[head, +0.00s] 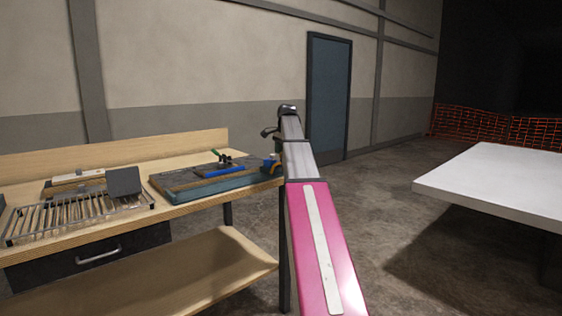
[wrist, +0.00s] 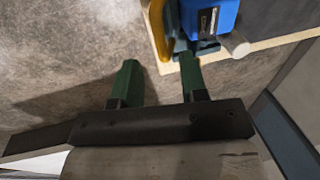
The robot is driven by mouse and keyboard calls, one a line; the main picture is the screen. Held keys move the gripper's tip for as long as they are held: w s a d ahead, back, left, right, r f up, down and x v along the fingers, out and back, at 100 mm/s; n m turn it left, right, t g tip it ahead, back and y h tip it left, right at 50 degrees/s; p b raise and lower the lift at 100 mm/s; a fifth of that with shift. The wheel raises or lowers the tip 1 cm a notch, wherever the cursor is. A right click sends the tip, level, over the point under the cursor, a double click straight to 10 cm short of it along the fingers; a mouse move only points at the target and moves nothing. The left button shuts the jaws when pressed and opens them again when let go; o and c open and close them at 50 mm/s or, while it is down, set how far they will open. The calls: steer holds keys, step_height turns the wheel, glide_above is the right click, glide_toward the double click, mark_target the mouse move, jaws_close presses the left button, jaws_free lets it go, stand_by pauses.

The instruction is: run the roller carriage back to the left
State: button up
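A teal flat-bed device (head: 215,183) lies at the right end of the wooden bench, with a blue part and a green-handled piece (head: 225,160) on top. A small blue and orange part (head: 270,164) sits at its right end. I cannot tell for certain which piece is the roller carriage. In the wrist view a blue block (wrist: 208,18) with a dark label and a grey knob is beside my right finger. My gripper (wrist: 158,72) has its two green fingers apart, with bare floor showing between them. In the head view my gripper (head: 269,132) is small and partly hidden by my arm.
A metal rack of bars (head: 75,215) and a dark grey block (head: 123,182) lie on the bench's left half. The bench has a drawer (head: 90,257) and a lower shelf (head: 190,275). A white table (head: 495,180) stands at right. Open floor lies between.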

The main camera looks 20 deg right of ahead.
mark_target(275, 166)
steer(key=shift+w+a+f, duration=0.1)
steer(key=shift+w+f, duration=0.1)
steer(key=shift+f, duration=0.9)
steer(key=shift+w+a+f, duration=0.1)
steer(key=shift+w+f, duration=0.1)
steer(key=shift+f, duration=0.85)
jaws_close()
